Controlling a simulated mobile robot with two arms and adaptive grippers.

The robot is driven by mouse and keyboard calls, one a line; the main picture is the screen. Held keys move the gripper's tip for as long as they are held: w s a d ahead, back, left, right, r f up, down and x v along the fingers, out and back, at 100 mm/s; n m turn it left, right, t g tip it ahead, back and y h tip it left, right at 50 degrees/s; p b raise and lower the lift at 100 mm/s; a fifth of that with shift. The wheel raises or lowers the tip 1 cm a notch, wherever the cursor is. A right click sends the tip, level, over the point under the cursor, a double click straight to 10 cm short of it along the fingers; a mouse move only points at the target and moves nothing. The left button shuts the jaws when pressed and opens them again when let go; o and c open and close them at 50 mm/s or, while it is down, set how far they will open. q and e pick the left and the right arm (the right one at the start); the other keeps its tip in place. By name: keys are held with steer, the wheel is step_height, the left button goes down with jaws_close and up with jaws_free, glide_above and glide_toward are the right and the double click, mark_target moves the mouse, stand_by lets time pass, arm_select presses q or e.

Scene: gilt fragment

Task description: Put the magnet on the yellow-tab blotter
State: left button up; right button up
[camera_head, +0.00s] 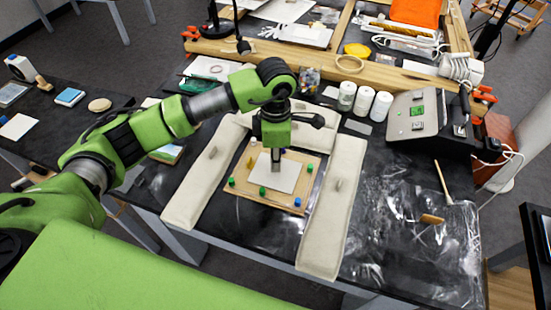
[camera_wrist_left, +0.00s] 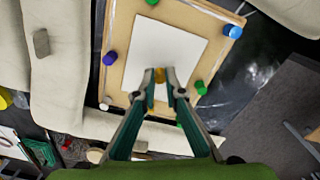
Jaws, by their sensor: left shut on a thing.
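My left gripper (camera_head: 276,158) points down over a wooden board (camera_head: 238,205) with a white sheet (camera_head: 285,172) on it. In the left wrist view, the gripper (camera_wrist_left: 160,76) is shut on a small orange-yellow thing (camera_wrist_left: 160,74), seen against the sheet (camera_wrist_left: 170,45). It may be the magnet; I cannot tell for sure. A small yellow piece (camera_head: 250,162) shows at the sheet's left side; it may be the yellow tab. Green pegs (camera_head: 262,190) and blue pegs (camera_head: 297,202) stand around the sheet. My right gripper is not in view.
Cream pads (camera_head: 190,200) flank the board on the left, right and back, with small grey blocks (camera_head: 338,184) on them. White jars (camera_head: 364,101) and a grey device (camera_head: 418,112) stand behind right. Clear plastic film (camera_head: 390,250) covers the table's right part.

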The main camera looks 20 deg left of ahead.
arm_select(q)
steer(key=shift+f, duration=0.75)
steer(key=o, duration=0.7)
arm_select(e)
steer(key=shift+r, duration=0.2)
arm_select(q)
steer(key=shift+r, duration=0.2)
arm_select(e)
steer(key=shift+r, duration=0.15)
arm_select(q)
steer(key=shift+r, duration=0.2)
step_height(320, 180, up, 12)
steer(key=b, duration=0.3)
steer(key=shift+f, duration=0.15)
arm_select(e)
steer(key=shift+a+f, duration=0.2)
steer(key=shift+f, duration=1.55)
